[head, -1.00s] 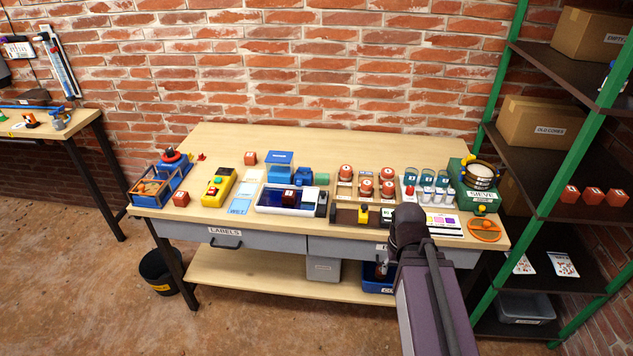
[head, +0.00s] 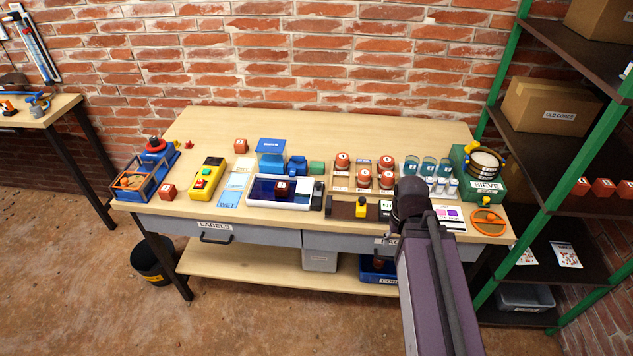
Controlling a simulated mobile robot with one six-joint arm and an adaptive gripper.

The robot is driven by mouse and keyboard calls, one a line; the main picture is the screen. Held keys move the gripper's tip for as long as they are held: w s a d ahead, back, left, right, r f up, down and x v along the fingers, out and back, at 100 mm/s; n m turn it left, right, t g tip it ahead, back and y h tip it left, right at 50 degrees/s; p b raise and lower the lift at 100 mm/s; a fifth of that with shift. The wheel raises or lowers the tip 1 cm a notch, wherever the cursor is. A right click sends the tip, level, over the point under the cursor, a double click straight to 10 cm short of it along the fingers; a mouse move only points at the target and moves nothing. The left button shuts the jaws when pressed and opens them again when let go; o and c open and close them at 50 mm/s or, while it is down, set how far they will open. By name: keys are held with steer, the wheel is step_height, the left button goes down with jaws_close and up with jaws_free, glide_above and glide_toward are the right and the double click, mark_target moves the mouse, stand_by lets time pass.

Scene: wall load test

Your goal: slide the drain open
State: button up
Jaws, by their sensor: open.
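A shallow white tray (head: 248,204) with dark blue contents stands at the front middle of the bench in the head view. A red block (head: 282,188) with a white label sits in it. A dark upright piece (head: 318,194) is at the tray's right end. To its right, a yellow knob (head: 361,207) sits on a low dark base (head: 341,208). I cannot tell which of these parts is the drain slide, or whether it is open. My arm rises at the lower right, its dark end overlapping the bench's front edge. My gripper's fingers do not show.
Several round red pieces (head: 363,178), dark cups (head: 428,167) and a green sieve unit (head: 487,184) crowd the right side. A yellow control box (head: 208,177) stands on the left. The bench's back strip (head: 330,125) is clear. A green-framed shelf (head: 520,110) bounds the right.

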steer(key=shift+o, duration=0.9)
steer(key=shift+w, duration=0.1)
step_height(320, 180, up, 9)
steer(key=n+p, duration=0.9)
glide_above(318, 184)
steer(key=shift+r, duration=0.1)
steer(key=shift+f, duration=0.25)
step_height(318, 184, down, 13)
steer(key=b, duration=1.3)
steer(key=shift+f+b, duration=0.2)
steer(key=shift+b, duration=0.1)
